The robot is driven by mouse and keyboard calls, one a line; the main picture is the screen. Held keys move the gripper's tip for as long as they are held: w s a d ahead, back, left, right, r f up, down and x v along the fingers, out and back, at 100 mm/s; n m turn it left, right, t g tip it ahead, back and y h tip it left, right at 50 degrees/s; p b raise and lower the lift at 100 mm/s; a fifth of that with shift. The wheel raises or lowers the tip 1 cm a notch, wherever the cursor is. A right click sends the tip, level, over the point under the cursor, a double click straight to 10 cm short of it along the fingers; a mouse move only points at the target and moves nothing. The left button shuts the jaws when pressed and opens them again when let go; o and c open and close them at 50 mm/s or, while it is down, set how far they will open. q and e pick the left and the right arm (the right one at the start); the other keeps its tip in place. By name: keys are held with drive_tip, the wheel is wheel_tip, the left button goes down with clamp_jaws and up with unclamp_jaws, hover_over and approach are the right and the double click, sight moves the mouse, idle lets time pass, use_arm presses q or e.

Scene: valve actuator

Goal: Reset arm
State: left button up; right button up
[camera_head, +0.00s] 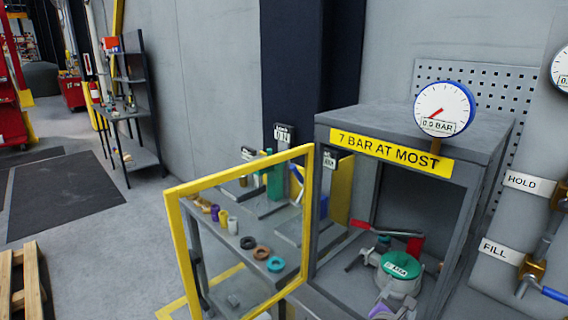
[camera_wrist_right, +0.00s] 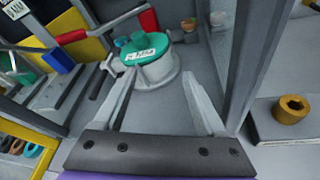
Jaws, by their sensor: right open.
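The valve actuator (camera_head: 400,270) has a teal-green top with a white label and a light grey body. It sits inside the grey cabinet (camera_head: 330,215) marked "7 BAR AT MOST". In the right wrist view the actuator (camera_wrist_right: 150,62) lies straight ahead, just beyond my fingertips. A red handle (camera_head: 415,247) and a dark bar are beside it. My right gripper (camera_head: 397,306) is open and empty at the bottom of the head view, near the cabinet opening. In the wrist view its two fingers (camera_wrist_right: 161,76) point towards the actuator, apart from each other. My left gripper is not in view.
The yellow-framed door (camera_head: 177,230) stands open to the left. Beyond it is a bench with coloured rings (camera_head: 275,264) and small parts. A gauge (camera_head: 443,108) reads 0.0 BAR on the cabinet top. Pipes with HOLD and FILL labels (camera_head: 501,252) are at right.

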drive_tip(key=s+a+f+m+g+y, duration=0.1)
drive_tip(key=s+m, duration=0.2)
drive_tip(key=s+a+f+m+g+y, duration=0.1)
drive_tip(key=s+m, duration=0.3)
drive_tip(key=s+f+m+g+y+p, duration=0.1)
drive_tip(key=s+m, duration=0.3)
drive_tip(key=shift+s+a+f, duration=0.25)
drive_tip(key=shift+a+f, duration=0.05)
drive_tip(key=shift+a, duration=0.1)
drive_tip(key=s+a+f+m+g+y, duration=0.1)
drive_tip(key=s+a+f+m+y, duration=0.1)
drive_tip(key=s+a+m, duration=0.3)
drive_tip(key=s+a+f+m+g+y, duration=0.2)
drive_tip(key=s+a+f+m+y, duration=0.1)
drive_tip(key=s+m, duration=0.4)
drive_tip(key=a+y, duration=0.1)
drive_tip(key=a, duration=0.1)
drive_tip(key=shift+s+a+m+p, duration=0.15)
drive_tip(key=shift+a+m+p, duration=0.15)
drive_tip(key=shift+p, duration=0.1)
drive_tip(key=shift+f, duration=0.1)
